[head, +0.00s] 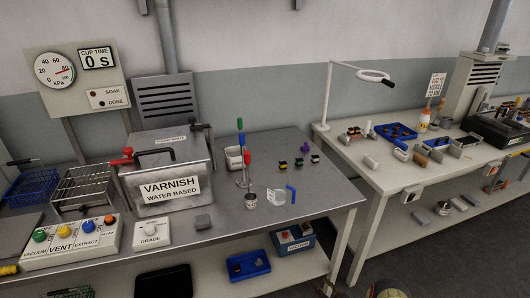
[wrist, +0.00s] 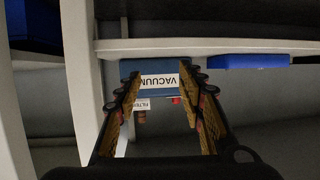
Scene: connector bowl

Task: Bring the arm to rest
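My gripper (wrist: 161,82) is open in the wrist view, its two dark fingers with yellowish inner pads spread apart. Nothing is held between them. Beyond the fingertips is a blue box labelled VACUUM (wrist: 160,68), which appears upside down in this view. In the head view the same blue box (head: 293,242) is on the lower shelf of the metal table. Parts of my arm may show at the bottom edge of the head view, but the gripper cannot be made out clearly there.
The metal table (head: 325,190) carries a varnish tank (head: 165,180), a button panel (head: 72,243) and small parts. A blue tray (head: 248,265) lies on the lower shelf. Table legs flank the gap between the tables.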

